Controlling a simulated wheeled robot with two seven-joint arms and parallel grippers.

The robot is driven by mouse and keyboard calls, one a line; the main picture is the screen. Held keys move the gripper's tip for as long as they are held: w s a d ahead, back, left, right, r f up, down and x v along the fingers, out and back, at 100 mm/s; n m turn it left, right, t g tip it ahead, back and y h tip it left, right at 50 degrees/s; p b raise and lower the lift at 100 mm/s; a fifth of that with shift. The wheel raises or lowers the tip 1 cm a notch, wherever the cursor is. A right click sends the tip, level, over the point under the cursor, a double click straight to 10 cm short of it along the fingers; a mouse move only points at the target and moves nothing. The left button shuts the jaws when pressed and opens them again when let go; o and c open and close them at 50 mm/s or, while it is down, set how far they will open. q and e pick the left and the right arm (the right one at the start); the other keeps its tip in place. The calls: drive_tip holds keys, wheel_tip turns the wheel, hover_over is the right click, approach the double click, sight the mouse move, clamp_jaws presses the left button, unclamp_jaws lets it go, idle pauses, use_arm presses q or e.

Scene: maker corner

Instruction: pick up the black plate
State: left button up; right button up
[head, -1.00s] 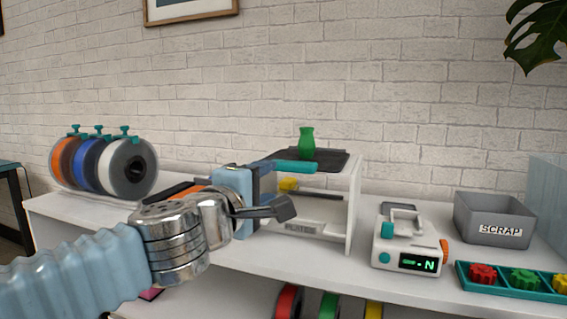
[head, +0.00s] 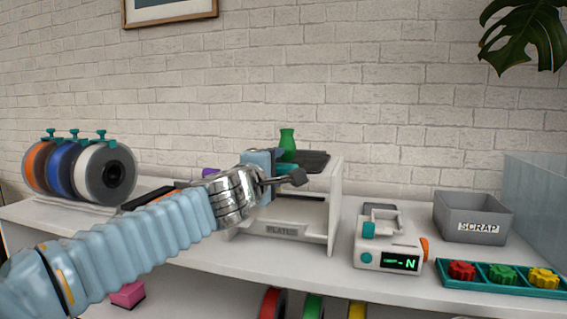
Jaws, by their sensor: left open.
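The black plate (head: 316,160) lies flat on top of a white box-shaped stand (head: 336,205). A green vase-shaped object (head: 287,143) stands on the plate. The plate's teal front tab is mostly hidden behind my left gripper (head: 287,170). My left gripper is open and empty, at the plate's front left edge. Its dark finger reaches right in front of the stand's top. I cannot tell whether it touches the plate. My right gripper is not in view.
A grey SCRAP bin (head: 472,218), a small white device (head: 388,245) and a teal tray of coloured knobs (head: 500,276) are to the right. Filament spools (head: 105,172) stand at the left. A brick wall is behind. The white bench between stand and device is clear.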

use_arm(q)
drive_tip(key=c, duration=0.9)
clamp_jaws()
drive_tip(key=shift+r, duration=0.15)
drive_tip(key=shift+r+p, duration=0.25)
drive_tip(key=shift+p, duration=0.05)
wheel_tip(320, 180, up, 3)
drive_tip(key=p, duration=0.3)
drive_tip(key=shift+r, duration=0.15)
drive_tip(key=s+r+p, duration=0.5)
drive_tip(key=s+r, duration=0.4)
drive_tip(key=s, duration=0.5)
drive_tip(key=shift+d, duration=0.2)
